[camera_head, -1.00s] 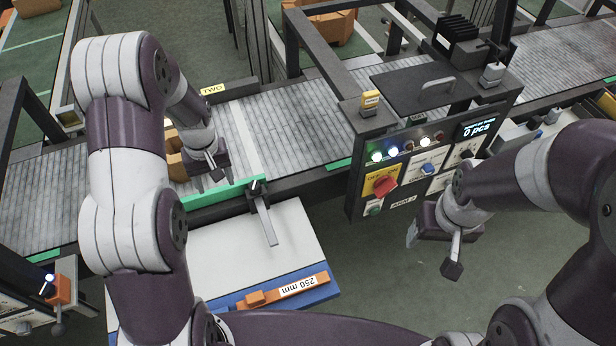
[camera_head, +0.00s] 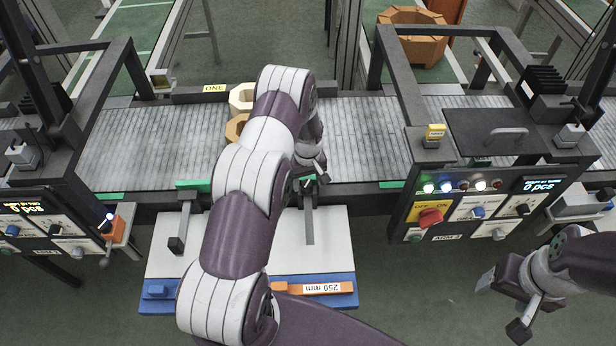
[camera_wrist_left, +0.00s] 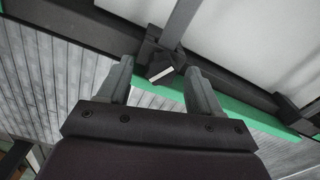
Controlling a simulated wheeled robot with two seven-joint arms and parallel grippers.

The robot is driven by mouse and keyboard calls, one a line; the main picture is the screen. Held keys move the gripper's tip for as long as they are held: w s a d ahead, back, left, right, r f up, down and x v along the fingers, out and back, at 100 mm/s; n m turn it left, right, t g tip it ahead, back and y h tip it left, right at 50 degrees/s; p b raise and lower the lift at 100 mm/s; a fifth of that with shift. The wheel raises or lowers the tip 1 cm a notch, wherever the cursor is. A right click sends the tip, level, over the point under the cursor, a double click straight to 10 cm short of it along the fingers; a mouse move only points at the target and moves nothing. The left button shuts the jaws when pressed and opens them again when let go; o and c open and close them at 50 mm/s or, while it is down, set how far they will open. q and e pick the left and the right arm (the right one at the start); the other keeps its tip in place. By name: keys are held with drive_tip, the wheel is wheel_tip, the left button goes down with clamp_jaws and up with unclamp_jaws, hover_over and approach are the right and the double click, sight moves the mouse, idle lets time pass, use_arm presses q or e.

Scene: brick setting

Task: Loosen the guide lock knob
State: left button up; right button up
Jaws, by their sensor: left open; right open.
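The guide lock knob (camera_wrist_left: 162,68) is dark with a pale mark on top. In the left wrist view it sits at the clamp on the green guide rail (camera_wrist_left: 240,116), between and slightly beyond my fingertips. My left gripper (camera_wrist_left: 160,78) is open around that spot, and no contact shows. In the head view my left gripper (camera_head: 306,172) is above the conveyor's front edge at the right clamp, and my arm and gripper hide most of the knob. A rod (camera_head: 308,222) extends from this clamp. My right gripper (camera_head: 500,285) is open and empty at the lower right.
A white board (camera_head: 335,245) with a blue front edge lies below the conveyor, with an orange 250 mm gauge (camera_head: 320,288) on it. Another clamp rod (camera_head: 181,230) stands left. Octagonal parts (camera_head: 242,97) rest on the belt (camera_head: 370,130). A control panel (camera_head: 470,205) stands right.

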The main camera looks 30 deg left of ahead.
use_arm(q)
drive_tip(key=shift+s+a+f, duration=0.1)
drive_tip(key=shift+a+f, duration=0.1)
drive_tip(key=shift+d, duration=0.1)
drive_tip(key=c, duration=0.8)
drive_tip(key=shift+c, duration=1.2)
